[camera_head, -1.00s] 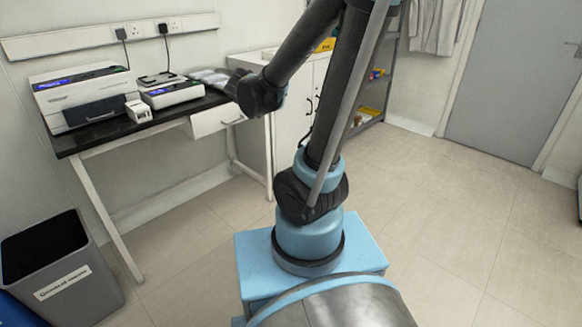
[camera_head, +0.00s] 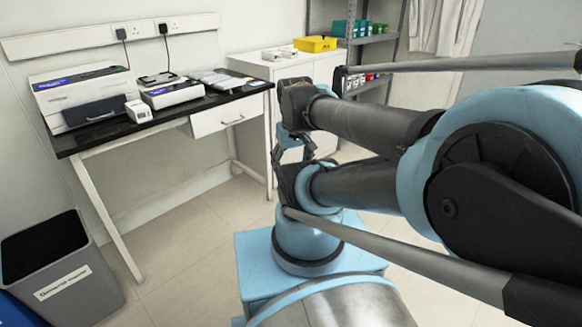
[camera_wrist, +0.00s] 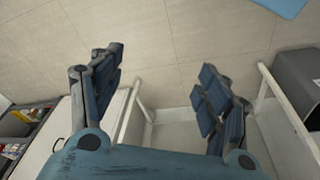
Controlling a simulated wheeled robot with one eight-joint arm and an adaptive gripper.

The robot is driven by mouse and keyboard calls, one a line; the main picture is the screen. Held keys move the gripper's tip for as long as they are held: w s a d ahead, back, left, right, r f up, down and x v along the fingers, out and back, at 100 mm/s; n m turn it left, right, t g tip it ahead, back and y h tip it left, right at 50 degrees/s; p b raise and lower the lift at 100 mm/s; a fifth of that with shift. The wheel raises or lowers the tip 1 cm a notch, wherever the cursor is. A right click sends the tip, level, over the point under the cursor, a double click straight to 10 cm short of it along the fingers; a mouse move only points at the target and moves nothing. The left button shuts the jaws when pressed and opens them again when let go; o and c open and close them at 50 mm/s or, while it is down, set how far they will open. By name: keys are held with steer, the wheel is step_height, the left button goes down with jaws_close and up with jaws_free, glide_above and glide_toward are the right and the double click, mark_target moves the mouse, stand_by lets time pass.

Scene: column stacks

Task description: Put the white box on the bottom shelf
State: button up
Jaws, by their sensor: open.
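Small white boxes (camera_head: 272,55) sit on top of the white cabinet at the back; I cannot tell which is the task's white box. The grey shelf rack (camera_head: 398,45) stands right of the cabinet, with its lower part hidden by my arm. My gripper (camera_wrist: 160,92) is open and empty in the wrist view, its fingers apart above bare floor. In the head view my gripper (camera_head: 291,140) hangs in front of the cabinet, partly hidden by my arm. The rack's edge, with items on it, also shows at the left of the wrist view (camera_wrist: 38,108).
A yellow bin (camera_head: 316,44) stands on the cabinet (camera_head: 330,68). The black-topped bench (camera_head: 95,132) at the left holds several devices. A grey waste bin (camera_head: 75,290) stands at the front left. Floor is clear between bench and my base.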

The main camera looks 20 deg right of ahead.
steer(key=shift+o, duration=0.4)
steer(key=shift+s+a+f+m, duration=0.2)
steer(key=shift+s+m, duration=0.1)
steer(key=shift+s, duration=0.25)
steer(key=w+r+n+t+h, duration=0.4)
steer(key=w+n, duration=0.5)
steer(key=w, duration=0.8)
steer(key=w+a+r+n+t+y, duration=0.2)
steer(key=w+a+r+n+t, duration=0.35)
steer(key=w+a+n, duration=0.55)
steer(key=n+t+y, duration=0.3)
steer(key=n+y, duration=0.9)
steer(key=n, duration=1)
glide_toward(136, 105)
steer(key=x, duration=0.5)
steer(key=shift+w+d+f, duration=0.2)
steer(key=shift+d, duration=0.05)
steer(key=shift+x, duration=2.65)
steer(key=shift+s+a+f, duration=0.1)
steer(key=shift+f, duration=0.1)
steer(key=c, duration=1.4)
